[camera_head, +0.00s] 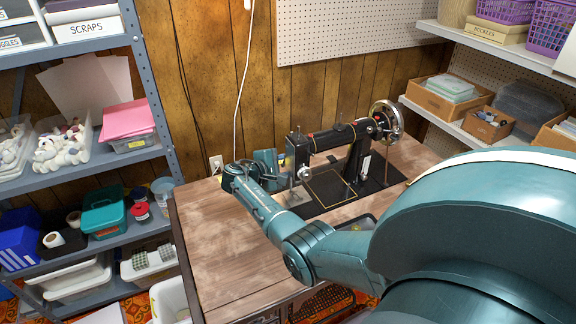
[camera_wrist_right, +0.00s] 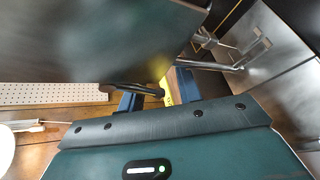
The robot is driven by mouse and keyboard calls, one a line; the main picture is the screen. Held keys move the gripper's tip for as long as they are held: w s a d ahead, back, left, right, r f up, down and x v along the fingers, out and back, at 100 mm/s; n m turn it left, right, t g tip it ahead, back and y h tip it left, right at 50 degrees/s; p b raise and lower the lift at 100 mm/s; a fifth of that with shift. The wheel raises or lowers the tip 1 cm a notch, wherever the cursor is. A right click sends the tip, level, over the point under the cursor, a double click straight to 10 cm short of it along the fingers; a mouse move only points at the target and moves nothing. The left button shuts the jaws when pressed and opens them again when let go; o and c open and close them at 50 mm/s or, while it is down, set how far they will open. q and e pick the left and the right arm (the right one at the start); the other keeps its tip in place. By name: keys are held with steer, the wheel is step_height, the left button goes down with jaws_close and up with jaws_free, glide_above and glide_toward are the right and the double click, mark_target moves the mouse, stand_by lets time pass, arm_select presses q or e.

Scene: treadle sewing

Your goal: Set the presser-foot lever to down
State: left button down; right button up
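The black sewing machine (camera_head: 333,138) stands on the wooden table, its bright handwheel (camera_head: 388,121) at the right and its needle end at the left. My right arm reaches across the table, and its gripper (camera_head: 266,160) is just left of the needle end. In the right wrist view my right gripper (camera_wrist_right: 158,95) has its two dark blue fingers apart. A dark rod with a rounded black tip (camera_wrist_right: 158,91), possibly the presser-foot lever, shows between them; I cannot tell whether they touch it. A bright metal bar (camera_wrist_right: 215,66) is beside it. My left gripper is not in view.
The wooden table (camera_head: 222,240) is clear at its front left. A grey shelf rack (camera_head: 163,110) with boxes stands at the left. A pegboard (camera_head: 345,30) hangs behind, and shelves with boxes (camera_head: 447,97) are at the right.

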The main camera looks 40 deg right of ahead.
steer(key=v, duration=1.2)
steer(key=shift+a, duration=0.25)
steer(key=shift+s, duration=0.1)
